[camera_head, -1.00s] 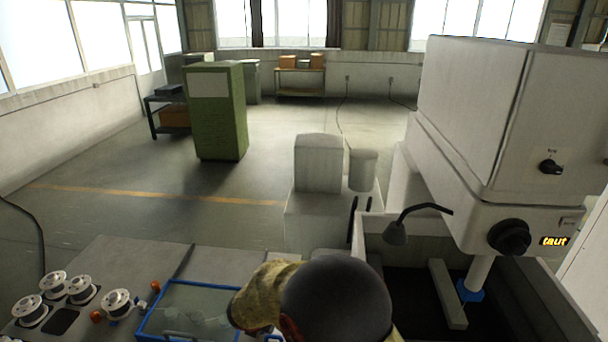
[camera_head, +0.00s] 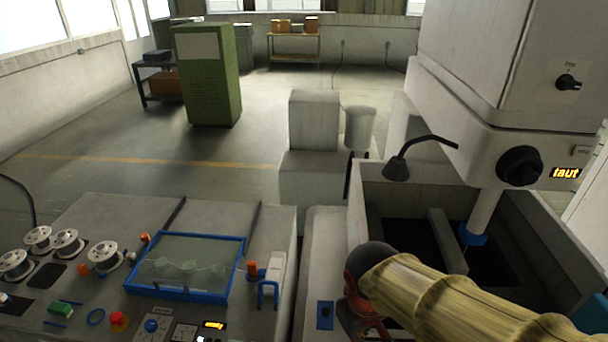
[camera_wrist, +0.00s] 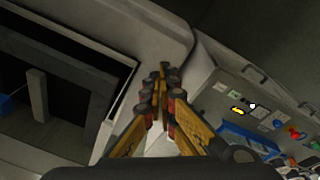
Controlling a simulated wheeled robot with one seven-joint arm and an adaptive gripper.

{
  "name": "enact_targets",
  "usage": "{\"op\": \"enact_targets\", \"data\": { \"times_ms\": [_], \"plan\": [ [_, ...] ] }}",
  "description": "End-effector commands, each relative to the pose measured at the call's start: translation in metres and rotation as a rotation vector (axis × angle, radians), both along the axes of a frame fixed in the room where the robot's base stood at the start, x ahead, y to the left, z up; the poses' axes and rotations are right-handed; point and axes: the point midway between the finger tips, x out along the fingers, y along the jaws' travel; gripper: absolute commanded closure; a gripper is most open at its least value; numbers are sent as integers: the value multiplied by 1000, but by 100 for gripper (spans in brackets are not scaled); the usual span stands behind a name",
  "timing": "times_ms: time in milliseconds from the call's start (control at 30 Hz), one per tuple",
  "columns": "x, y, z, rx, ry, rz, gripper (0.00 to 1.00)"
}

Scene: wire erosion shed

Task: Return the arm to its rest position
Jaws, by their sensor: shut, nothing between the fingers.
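My gripper shows in the wrist view (camera_wrist: 162,84), with its yellow fingers and dark red-and-black joints close together. It is shut and nothing is held between the fingers. In the head view my arm, in a yellow fabric sleeve, comes in from the lower right. Its dark wrist end is over the edge between the machine's tank (camera_head: 540,215) and the grey console (camera_head: 100,225). The fingertips are hidden or cut off at the bottom of the head view.
The white machine head (camera_head: 470,60), with a display reading "taut", stands over the tank at right. A lamp (camera_head: 397,167) leans over the tank. The console carries white spools (camera_head: 66,243), a blue-framed glass tray (camera_head: 185,268) and a red button (camera_head: 118,320). A green cabinet (camera_head: 207,75) stands behind on open floor.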

Motion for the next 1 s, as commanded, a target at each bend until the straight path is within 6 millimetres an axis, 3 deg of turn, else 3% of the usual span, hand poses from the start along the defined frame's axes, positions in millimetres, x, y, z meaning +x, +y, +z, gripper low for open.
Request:
{"op": "enact_targets", "data": {
  "times_ms": [200, 333, 600, 1000],
  "plan": [
    [-39, -31, -15, 128, -118, -218, 100],
    [-51, -50, -18, 171, -223, -298, 100],
    [-57, -77, -17, 182, -347, -383, 100],
    [-56, -79, -16, 179, -346, -391, 100]
  ]
}}
